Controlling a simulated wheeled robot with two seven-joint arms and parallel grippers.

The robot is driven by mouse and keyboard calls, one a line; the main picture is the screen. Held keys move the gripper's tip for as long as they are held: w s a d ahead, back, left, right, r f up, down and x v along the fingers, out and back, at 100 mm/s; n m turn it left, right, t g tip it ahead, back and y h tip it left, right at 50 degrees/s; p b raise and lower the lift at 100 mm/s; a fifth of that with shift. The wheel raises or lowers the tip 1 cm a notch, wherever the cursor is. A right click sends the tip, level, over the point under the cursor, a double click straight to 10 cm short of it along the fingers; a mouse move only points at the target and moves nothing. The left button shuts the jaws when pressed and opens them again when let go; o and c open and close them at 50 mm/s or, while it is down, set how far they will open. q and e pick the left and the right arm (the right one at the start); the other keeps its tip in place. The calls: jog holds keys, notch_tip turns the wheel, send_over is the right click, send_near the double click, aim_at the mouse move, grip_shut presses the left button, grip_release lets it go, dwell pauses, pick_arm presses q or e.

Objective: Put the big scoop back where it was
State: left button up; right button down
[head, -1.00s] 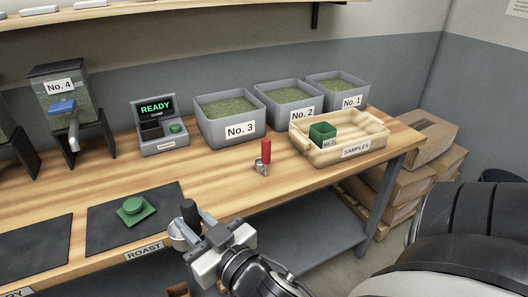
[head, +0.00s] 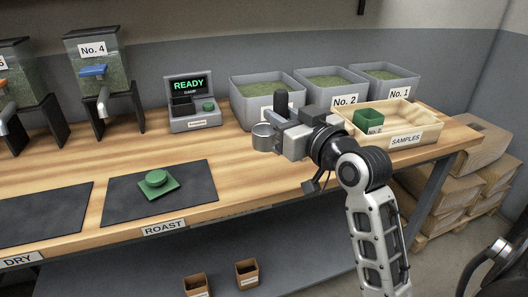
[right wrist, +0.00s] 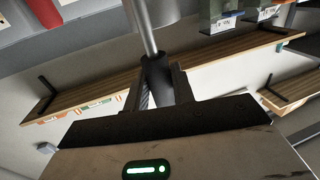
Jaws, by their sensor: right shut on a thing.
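My right gripper (head: 284,128) is shut on the black handle of the big scoop. The scoop's black handle (head: 281,102) stands up above the jaws, and its round metal cup (head: 265,138) shows to their left. It is held in front of bin No. 3 (head: 246,103), above the bench. In the right wrist view the dark handle (right wrist: 155,78) sits between the fingers, with bright metal (right wrist: 152,20) beyond it. My left gripper is not in view. The small red-handled scoop seen earlier is hidden now, probably behind my right gripper.
Bins No. 2 (head: 311,95) and No. 1 (head: 362,86) stand at the back. The READY panel (head: 192,103) is to the left. A green lidded piece (head: 157,180) lies on the roast mat (head: 190,188).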

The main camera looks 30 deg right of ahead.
pick_arm(q)
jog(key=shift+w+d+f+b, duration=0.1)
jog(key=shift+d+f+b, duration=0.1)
jog(key=shift+b, duration=0.7)
pick_arm(e)
jog(key=w+d+f, duration=0.1)
jog(key=w+f, duration=0.2)
jog(key=w+d+f, duration=0.1)
jog(key=w+f, duration=0.2)
jog(key=f, duration=0.1)
jog(key=w+d+f, duration=0.1)
jog(key=w+f, duration=0.3)
jog(key=shift+w+d+f, duration=0.1)
jog(key=shift+d+f, duration=0.15)
jog(key=shift+d, duration=0.05)
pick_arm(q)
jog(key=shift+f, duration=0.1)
pick_arm(e)
jog(key=shift+f, duration=0.1)
jog(key=c, duration=1.2)
grip_release()
jog(key=shift+f, duration=0.1)
jog(key=shift+o, duration=0.2)
